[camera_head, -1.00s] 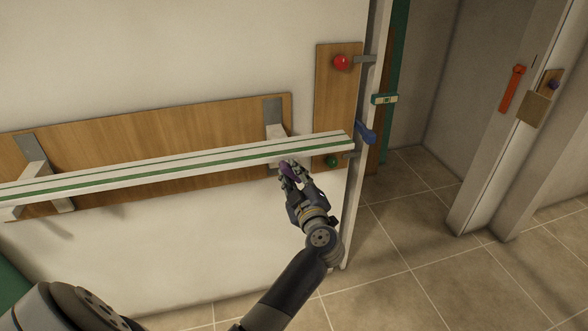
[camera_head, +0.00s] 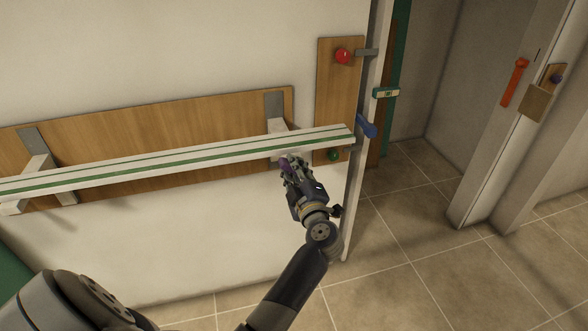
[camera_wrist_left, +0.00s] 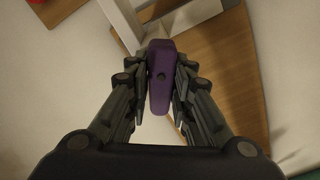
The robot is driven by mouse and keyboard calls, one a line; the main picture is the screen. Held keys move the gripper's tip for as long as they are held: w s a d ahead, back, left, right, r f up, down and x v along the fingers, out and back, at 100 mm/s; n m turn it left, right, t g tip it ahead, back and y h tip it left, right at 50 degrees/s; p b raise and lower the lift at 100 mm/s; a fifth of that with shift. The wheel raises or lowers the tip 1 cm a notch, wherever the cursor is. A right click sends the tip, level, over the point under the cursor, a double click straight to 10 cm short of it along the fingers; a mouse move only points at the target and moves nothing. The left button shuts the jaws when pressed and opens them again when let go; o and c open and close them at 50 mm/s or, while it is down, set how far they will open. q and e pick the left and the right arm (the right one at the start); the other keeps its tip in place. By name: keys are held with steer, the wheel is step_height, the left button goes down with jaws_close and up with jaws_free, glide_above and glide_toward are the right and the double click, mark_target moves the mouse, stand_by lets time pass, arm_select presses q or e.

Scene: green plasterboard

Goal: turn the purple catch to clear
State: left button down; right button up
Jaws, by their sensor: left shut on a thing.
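The purple catch (camera_wrist_left: 161,75) is an elongated piece with a small dark hole, between my left gripper's fingers in the left wrist view. It points nearly straight up and down in that picture. In the head view the purple catch (camera_head: 285,164) shows only as a small patch beneath the white bar, mostly hidden by the fingers. My left gripper (camera_head: 289,166) is shut on it; its fingers also flank it in the left wrist view (camera_wrist_left: 160,100). My right gripper is not in view.
The white bar with green stripes (camera_head: 180,164) crosses just above my left gripper on a wooden board (camera_head: 160,130). A red knob (camera_head: 343,56), a green knob (camera_head: 334,155) and a blue lever (camera_head: 366,126) are close by. Open tiled floor (camera_head: 430,250) lies to the right.

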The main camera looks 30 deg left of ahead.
arm_select(q)
steer(key=c, duration=1.4)
jaws_free()
steer(key=v, duration=0.7)
steer(key=shift+s+d, duration=0.2)
steer(key=shift+f, duration=0.1)
